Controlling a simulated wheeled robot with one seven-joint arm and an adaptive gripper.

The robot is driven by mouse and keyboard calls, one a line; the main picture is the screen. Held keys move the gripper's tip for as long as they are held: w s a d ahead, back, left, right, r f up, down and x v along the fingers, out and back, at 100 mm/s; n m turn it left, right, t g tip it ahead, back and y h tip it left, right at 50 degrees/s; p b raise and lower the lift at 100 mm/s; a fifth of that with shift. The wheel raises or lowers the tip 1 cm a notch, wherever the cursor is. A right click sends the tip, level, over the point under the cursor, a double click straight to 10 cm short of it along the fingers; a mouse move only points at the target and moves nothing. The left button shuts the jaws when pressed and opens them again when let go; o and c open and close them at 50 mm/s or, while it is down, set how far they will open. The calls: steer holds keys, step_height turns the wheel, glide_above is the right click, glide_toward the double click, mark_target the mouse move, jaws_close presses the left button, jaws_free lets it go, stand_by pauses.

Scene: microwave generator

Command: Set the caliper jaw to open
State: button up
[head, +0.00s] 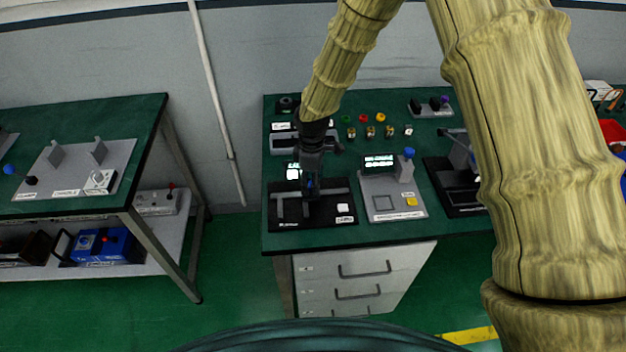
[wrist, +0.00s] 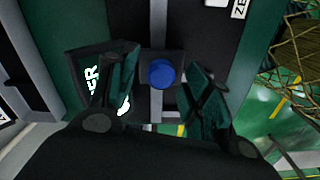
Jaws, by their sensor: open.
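The caliper is a black base (head: 285,212) with a grey rail, at the front left of the right-hand green bench, with a small lit display behind it. My gripper (head: 311,185) points down over its middle and hides part of it. In the wrist view, a blue round knob (wrist: 162,74) sits on a dark sliding block on the grey rail (wrist: 157,20). My gripper's two dark fingers (wrist: 160,82) are open, one on each side of the knob. I cannot tell whether they touch the block.
A grey device (head: 392,196) with a blue knob and a yellow button stands just right of the caliper. Behind are small coloured parts (head: 365,118) and a grey-and-black device (head: 290,143). Another green bench (head: 70,125) stands to the left, across a floor gap.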

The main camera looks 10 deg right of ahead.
steer(key=shift+a+r, duration=0.1)
step_height(320, 180, up, 12)
stand_by(0.5)
steer(key=shift+d, duration=0.2)
